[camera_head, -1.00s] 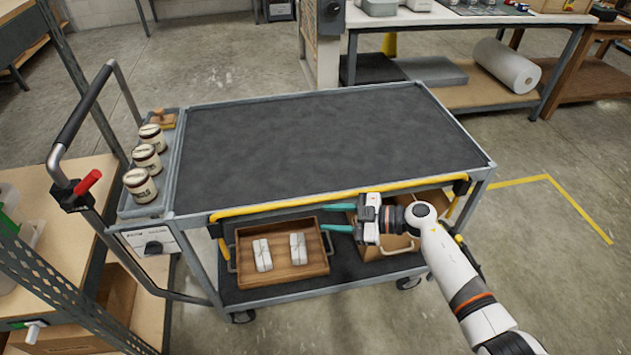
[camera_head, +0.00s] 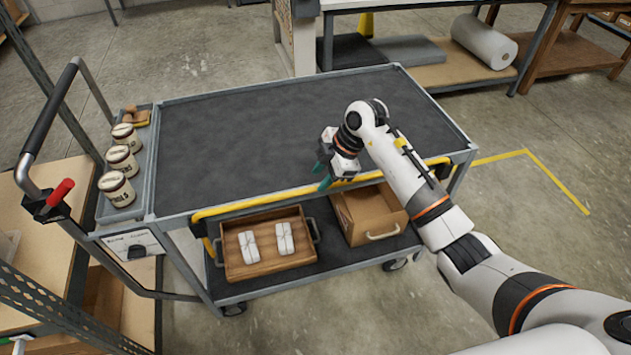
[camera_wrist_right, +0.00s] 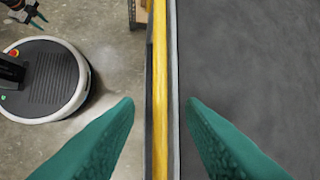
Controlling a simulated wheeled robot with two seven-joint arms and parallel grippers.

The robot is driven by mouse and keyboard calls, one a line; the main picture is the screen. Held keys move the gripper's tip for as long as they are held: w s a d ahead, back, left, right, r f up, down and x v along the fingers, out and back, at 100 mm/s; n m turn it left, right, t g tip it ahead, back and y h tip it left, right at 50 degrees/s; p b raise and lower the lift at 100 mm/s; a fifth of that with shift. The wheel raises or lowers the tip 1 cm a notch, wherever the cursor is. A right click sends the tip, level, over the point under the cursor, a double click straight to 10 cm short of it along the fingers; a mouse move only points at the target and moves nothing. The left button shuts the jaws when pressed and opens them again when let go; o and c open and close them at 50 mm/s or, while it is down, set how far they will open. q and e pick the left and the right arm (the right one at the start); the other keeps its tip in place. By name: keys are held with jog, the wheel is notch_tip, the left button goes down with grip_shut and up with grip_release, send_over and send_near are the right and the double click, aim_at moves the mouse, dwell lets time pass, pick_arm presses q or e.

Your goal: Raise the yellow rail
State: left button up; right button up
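The yellow rail (camera_head: 270,198) runs along the front long side of the grey cart, close to the deck's edge, with a bent-down end at the left. My right gripper (camera_head: 322,177) is over the rail, right of its middle, pointing down. In the right wrist view its teal fingers (camera_wrist_right: 160,105) are wide apart. The rail (camera_wrist_right: 160,60) and deck edge run between them, with no finger seen touching. My left gripper (camera_wrist_right: 27,14) shows small at the top left corner of the right wrist view, its fingers seemingly apart, far from the rail.
The cart's dark top deck (camera_head: 260,130) is bare. Several jars (camera_head: 122,160) stand in its left side tray. A wooden tray (camera_head: 232,268) with white bundles and a cardboard box (camera_head: 368,212) sit on the lower shelf. A push handle (camera_head: 48,110) rises at the left.

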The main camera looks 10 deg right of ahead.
aim_at(312, 188)
jog(key=shift+x, duration=1.95)
grip_shut()
jog(key=shift+r, duration=0.15)
